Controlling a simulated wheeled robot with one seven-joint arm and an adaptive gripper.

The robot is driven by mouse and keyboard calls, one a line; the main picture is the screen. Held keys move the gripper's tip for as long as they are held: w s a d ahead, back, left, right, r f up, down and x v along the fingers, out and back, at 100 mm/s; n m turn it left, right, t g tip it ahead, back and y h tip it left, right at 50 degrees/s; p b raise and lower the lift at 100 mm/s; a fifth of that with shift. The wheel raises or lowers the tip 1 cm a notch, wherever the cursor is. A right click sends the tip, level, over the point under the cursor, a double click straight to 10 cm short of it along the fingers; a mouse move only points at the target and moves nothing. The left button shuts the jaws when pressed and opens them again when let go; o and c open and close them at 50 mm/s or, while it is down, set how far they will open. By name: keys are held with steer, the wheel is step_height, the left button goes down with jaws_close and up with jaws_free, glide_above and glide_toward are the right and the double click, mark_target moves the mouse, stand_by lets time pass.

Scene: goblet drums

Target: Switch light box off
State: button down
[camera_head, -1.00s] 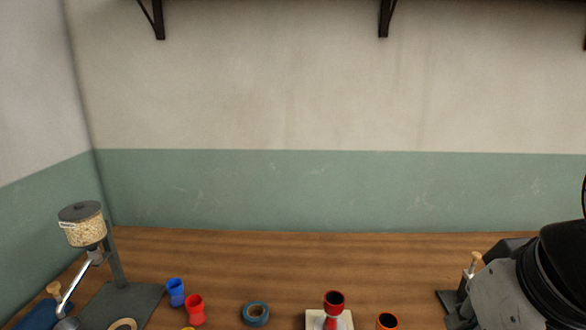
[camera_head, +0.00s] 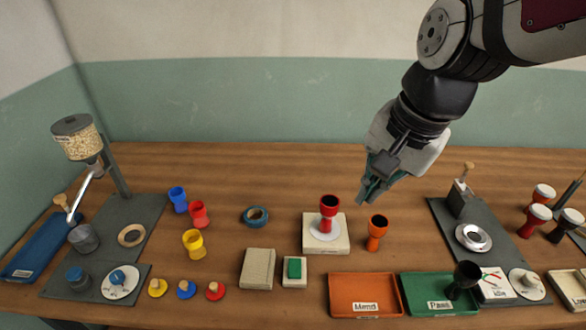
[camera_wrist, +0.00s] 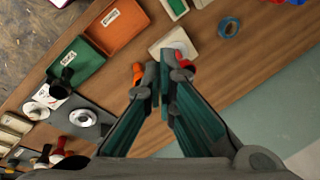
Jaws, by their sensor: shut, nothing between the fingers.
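A low cream box (camera_head: 340,247) with a round white disc on top stands mid-table, and a red goblet drum (camera_head: 328,214) stands upright on the disc. It looks like the light box; I cannot tell whether the disc glows. In front of it is a small cream box with a green switch (camera_head: 295,268), partly seen in the wrist view (camera_wrist: 174,7). My gripper (camera_head: 367,194) is shut and empty, above the table behind and right of the light box. In the wrist view my gripper (camera_wrist: 165,85) overlaps the light box (camera_wrist: 174,40) and hides part of the drum.
An orange drum (camera_head: 377,233) stands right of the light box. An orange tray (camera_head: 365,295) and a green tray (camera_head: 420,283) holding a dark goblet lie in front. A beige block (camera_head: 257,268) is left of the switch box. The table behind is clear.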

steer(key=w+a+f+m+g, duration=0.1)
steer(key=w+a+f+m, duration=0.4)
steer(key=w+a+f, duration=0.15)
steer(key=m+g+h, duration=0.1)
steer(key=m+h, duration=0.1)
steer(key=m, duration=0.4)
glide_above(295, 260)
step_height(295, 260, down, 11)
steer(key=shift+r+b, duration=0.2)
steer(key=shift+b, duration=0.2)
step_height(295, 260, down, 14)
steer(key=shift+b, duration=0.55)
